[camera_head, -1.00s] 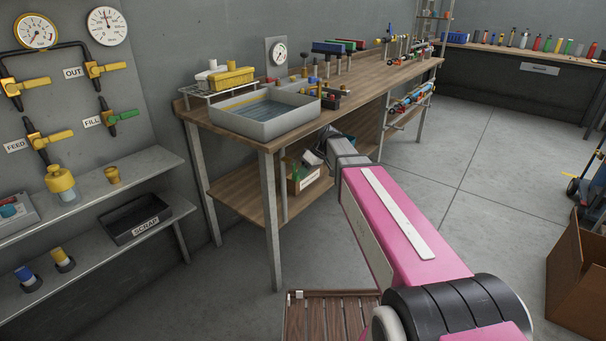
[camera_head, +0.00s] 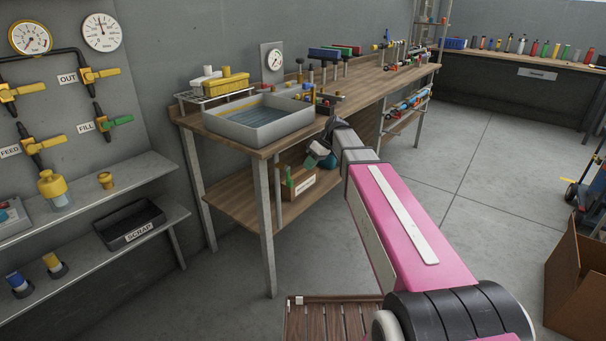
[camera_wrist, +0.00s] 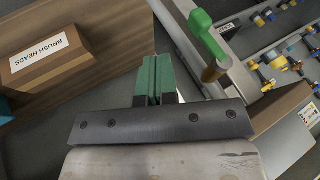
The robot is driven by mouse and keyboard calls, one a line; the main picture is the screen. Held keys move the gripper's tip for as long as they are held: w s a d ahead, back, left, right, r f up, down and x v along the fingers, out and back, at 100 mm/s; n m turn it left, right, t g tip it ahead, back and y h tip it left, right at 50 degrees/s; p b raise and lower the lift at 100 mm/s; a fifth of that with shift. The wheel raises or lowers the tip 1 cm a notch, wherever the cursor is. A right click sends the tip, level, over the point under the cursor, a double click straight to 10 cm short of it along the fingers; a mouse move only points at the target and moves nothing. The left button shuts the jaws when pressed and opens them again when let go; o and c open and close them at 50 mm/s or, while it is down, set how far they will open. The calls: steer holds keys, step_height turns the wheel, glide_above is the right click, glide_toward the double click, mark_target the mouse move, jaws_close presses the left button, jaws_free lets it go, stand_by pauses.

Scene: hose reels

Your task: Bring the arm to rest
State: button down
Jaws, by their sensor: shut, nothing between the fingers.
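My pink arm (camera_head: 405,230) reaches forward from the lower right toward the wooden workbench (camera_head: 385,85). Its wrist is in front of the bench's near long side, close to the sink. In the wrist view my gripper (camera_wrist: 155,75) shows as two green fingers side by side, shut with nothing between them. The fingers point toward the space below the bench top. In the head view the gripper is small and partly hidden by the wrist.
A box labelled BRUSH HEADS (camera_wrist: 45,58) lies close to the left of the fingers. A green-handled brass part (camera_wrist: 210,42) is close on the right. The grey sink (camera_head: 258,128) stands on the bench. A cardboard box (camera_head: 575,280) is at right; the middle floor is open.

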steer(key=v, duration=0.5)
steer(key=s+d+f+m+h, duration=0.2)
steer(key=s+d+f+m, duration=0.2)
steer(key=s+f, duration=0.3)
steer(key=s+d+f+m+t+h, duration=0.1)
steer(key=s+d+f+m+h, duration=0.1)
steer(key=s+d+f, duration=0.3)
steer(key=s+d+f+m+h, duration=0.2)
steer(key=s+d+f+m, duration=0.3)
steer(key=s+f, duration=0.4)
steer(key=shift+f+m+t+h, duration=0.3)
steer(key=shift+f+t+h, duration=0.1)
steer(key=shift+f, duration=0.2)
